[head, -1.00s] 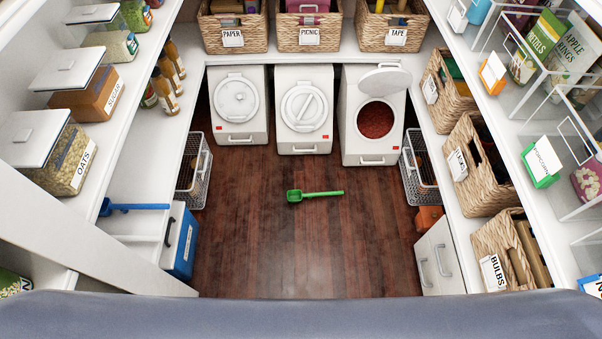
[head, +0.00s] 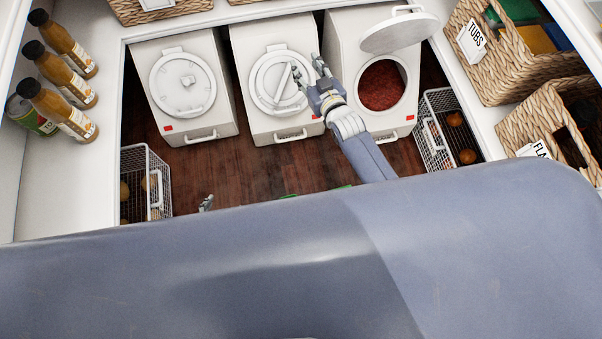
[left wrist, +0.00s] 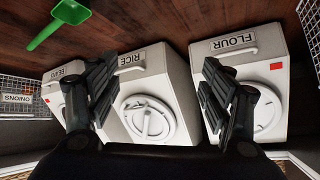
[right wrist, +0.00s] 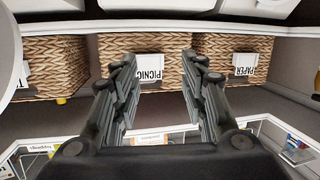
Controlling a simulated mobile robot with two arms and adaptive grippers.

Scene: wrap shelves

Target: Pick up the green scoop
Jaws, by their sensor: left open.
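The green scoop (left wrist: 61,24) lies on the dark wooden floor, at the top left of the left wrist view. In the head view only slivers of its green (head: 342,187) show above my own body, which hides the rest. My left gripper (head: 206,203) just peeks over that edge in the head view. In the left wrist view its fingers (left wrist: 158,80) are apart and empty, with the scoop off to one side, not between them. My right gripper (head: 320,70) is raised in front of the bins. In the right wrist view its fingers (right wrist: 165,72) are apart and empty.
White bins stand along the back: a closed left one (head: 188,130), a closed middle one (head: 285,125), and a right one with its lid raised (head: 375,125). Wire baskets stand left (head: 146,165) and right (head: 450,130). Sauce bottles (head: 65,105) stand on the left shelf. Woven baskets (head: 510,65) are on the right.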

